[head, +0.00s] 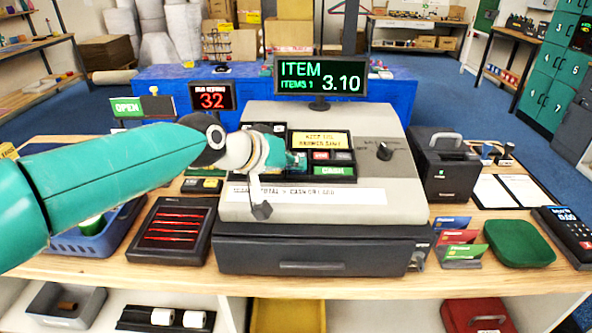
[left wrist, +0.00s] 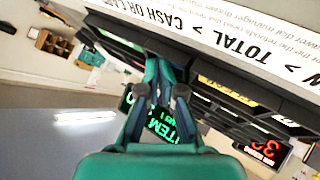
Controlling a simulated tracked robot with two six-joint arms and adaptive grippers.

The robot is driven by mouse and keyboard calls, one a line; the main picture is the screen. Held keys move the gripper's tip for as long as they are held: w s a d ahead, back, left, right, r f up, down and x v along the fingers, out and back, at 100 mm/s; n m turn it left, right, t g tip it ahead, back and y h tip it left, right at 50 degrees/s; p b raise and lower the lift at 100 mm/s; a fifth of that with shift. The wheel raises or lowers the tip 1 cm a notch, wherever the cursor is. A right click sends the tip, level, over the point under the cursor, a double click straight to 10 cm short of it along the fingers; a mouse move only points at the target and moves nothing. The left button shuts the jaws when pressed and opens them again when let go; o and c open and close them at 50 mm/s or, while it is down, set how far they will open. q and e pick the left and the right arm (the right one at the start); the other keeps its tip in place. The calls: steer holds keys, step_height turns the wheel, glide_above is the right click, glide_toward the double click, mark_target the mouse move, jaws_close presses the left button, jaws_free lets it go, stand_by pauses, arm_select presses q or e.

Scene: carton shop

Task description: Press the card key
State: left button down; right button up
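The cash register (head: 300,215) stands on the counter, and its customer display (head: 321,78) reads ITEM 3.10. Its key panel has a yellow label (head: 321,140), a small red key (head: 321,156), a grey key (head: 344,156) and a green CASH key (head: 334,171). I cannot read which key is the card key; part of the panel's left side is hidden behind my gripper. My left gripper (head: 296,163) is at the left edge of these keys; contact cannot be told. In the left wrist view its fingers (left wrist: 158,68) are together with nothing between them. My right gripper is not in view.
A red number display (head: 212,97) stands behind the register.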

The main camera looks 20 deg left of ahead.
arm_select(q)
steer(key=shift+d+f, duration=0.1)
steer(key=shift+f, duration=0.4)
steer(key=shift+w+r+p, duration=0.1)
steer(key=shift+r+p, duration=0.7)
steer(key=shift+r, duration=0.3)
steer(key=shift+s+d+r+p, duration=0.1)
steer(key=shift+s+r+p, duration=0.1)
steer(key=shift+r+p, duration=0.55)
steer(key=shift+s+r+p, duration=0.15)
steer(key=shift+r+p, duration=0.4)
steer(key=shift+r, duration=0.35)
steer(key=shift+s+d+r+p, duration=0.1)
steer(key=shift+s+r+p, duration=0.1)
steer(key=shift+r+p, duration=0.55)
steer(key=shift+r, duration=0.15)
